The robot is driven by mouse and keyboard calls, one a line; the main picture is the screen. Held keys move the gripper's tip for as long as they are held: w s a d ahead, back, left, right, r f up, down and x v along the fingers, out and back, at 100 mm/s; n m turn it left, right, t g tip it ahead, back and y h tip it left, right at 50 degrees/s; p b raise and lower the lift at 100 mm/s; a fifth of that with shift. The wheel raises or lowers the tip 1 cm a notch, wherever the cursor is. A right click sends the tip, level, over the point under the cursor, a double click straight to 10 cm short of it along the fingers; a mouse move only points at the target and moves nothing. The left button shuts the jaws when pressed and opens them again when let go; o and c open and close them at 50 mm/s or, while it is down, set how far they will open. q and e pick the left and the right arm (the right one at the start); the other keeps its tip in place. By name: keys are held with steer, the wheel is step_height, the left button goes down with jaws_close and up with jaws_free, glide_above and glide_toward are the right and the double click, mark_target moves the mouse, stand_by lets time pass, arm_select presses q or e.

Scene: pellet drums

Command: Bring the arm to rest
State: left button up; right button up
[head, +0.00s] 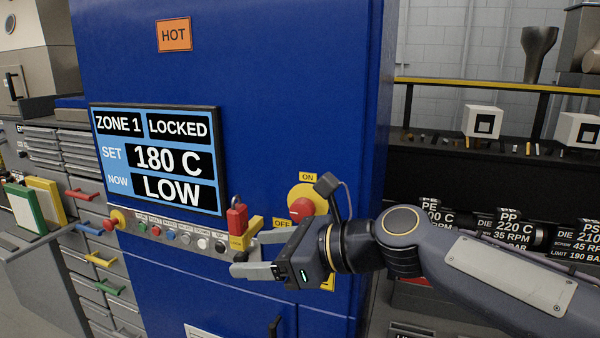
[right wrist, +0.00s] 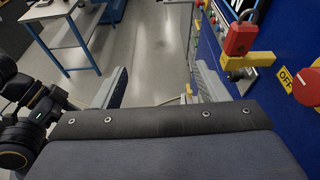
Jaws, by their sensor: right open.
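My right gripper (head: 252,256) is open and empty in front of the blue cabinet (head: 262,110), just below the red padlock (head: 237,220) and a yellow lever (head: 252,232). In the right wrist view its two grey fingers (right wrist: 160,88) stand apart with bare floor between them. The padlock (right wrist: 240,38) and yellow lever (right wrist: 248,61) show there to the right of the fingers. I cannot tell from the overlap whether the gripper touches the lever. My left gripper's dark body (right wrist: 40,110) shows at the left edge of the right wrist view; its fingers are not clear.
The cabinet's display (head: 157,160) reads ZONE 1 LOCKED, SET 180 C, NOW LOW. A red knob on a yellow plate (head: 302,206) sits close to my right wrist. Grey drawers (head: 90,250) stand left. A blue-edged table (right wrist: 60,25) stands beyond open floor (right wrist: 155,40).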

arm_select(q)
steer(key=shift+w, duration=0.25)
arm_select(e)
steer(key=s+d+f+n+h, duration=0.5)
steer(key=s+d+f+n, duration=0.4)
steer(key=d, duration=0.4)
steer(key=s+d+f+n+h, duration=0.4)
steer(key=s+d+f+n, duration=0.5)
steer(key=d+f+n, duration=0.2)
step_height(320, 180, down, 3)
steer(key=shift+s+d+f+t+h, duration=0.1)
steer(key=shift+s+d+t+h, duration=0.25)
steer(key=shift+d, duration=0.8)
